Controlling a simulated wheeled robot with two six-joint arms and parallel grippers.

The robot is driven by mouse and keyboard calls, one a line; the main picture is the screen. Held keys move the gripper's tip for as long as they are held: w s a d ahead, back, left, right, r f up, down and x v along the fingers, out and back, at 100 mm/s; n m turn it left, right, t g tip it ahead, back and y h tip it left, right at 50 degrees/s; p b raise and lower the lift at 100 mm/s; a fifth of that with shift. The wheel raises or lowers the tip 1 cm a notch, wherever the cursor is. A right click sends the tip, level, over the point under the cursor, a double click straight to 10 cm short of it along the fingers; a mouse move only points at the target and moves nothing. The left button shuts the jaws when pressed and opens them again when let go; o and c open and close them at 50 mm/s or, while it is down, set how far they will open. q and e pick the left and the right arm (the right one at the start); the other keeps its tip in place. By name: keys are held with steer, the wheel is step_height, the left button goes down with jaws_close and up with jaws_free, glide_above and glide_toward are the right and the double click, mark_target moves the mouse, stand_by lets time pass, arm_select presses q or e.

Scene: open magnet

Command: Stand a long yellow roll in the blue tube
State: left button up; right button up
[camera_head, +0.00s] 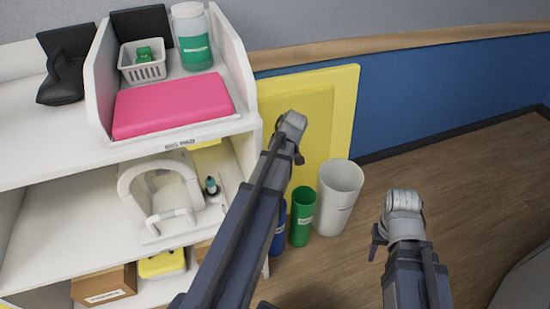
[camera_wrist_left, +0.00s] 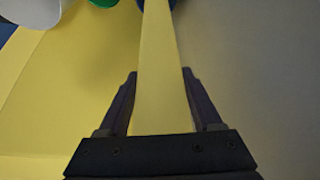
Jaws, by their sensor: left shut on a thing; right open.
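My left gripper (camera_wrist_left: 160,92) is shut on a long yellow roll (camera_wrist_left: 160,65) in the left wrist view. The roll runs away from the fingers to the blue tube (camera_wrist_left: 157,4) at the top edge, where its far end meets or overlaps the tube. I cannot tell whether the end is inside. In the head view the blue tube (camera_head: 280,238) stands on the floor beside the shelf, partly hidden by my left arm. That arm also hides most of the left gripper, and I cannot make out the roll there. My right gripper (camera_head: 376,241) is open, right of the tubes.
A green tube (camera_head: 302,216) and a wide white bin (camera_head: 339,196) stand right of the blue tube. A yellow panel (camera_head: 335,110) leans behind them. A white shelf (camera_head: 60,195) with boxes is at left. The wooden floor (camera_head: 460,165) at right is clear.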

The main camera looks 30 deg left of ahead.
arm_select(q)
step_height(320, 180, down, 8)
steer(key=b, duration=0.8)
steer(key=shift+f, duration=0.2)
steer(key=o, duration=1.5)
steer(key=shift+r, duration=0.1)
steer(key=p+v, duration=0.7)
steer(key=shift+d+r, duration=0.2)
steer(key=shift+r, duration=0.05)
steer(key=s+d+r+m+h+p, duration=0.1)
steer(key=s+d+r+m+p, duration=0.4)
steer(key=d, duration=0.4)
steer(key=s+d+r+m+g+h+p, duration=0.1)
steer(key=s+d+r+m+p, duration=0.4)
steer(key=d+r+p, duration=0.3)
steer(key=s+d+r+m+p, duration=0.5)
steer(key=d+r+m+p, duration=0.2)
steer(key=d+p, duration=0.2)
steer(key=shift+s+d+g+h, duration=0.1)
steer(key=shift+d+g+h, duration=0.3)
steer(key=shift+d, duration=0.1)
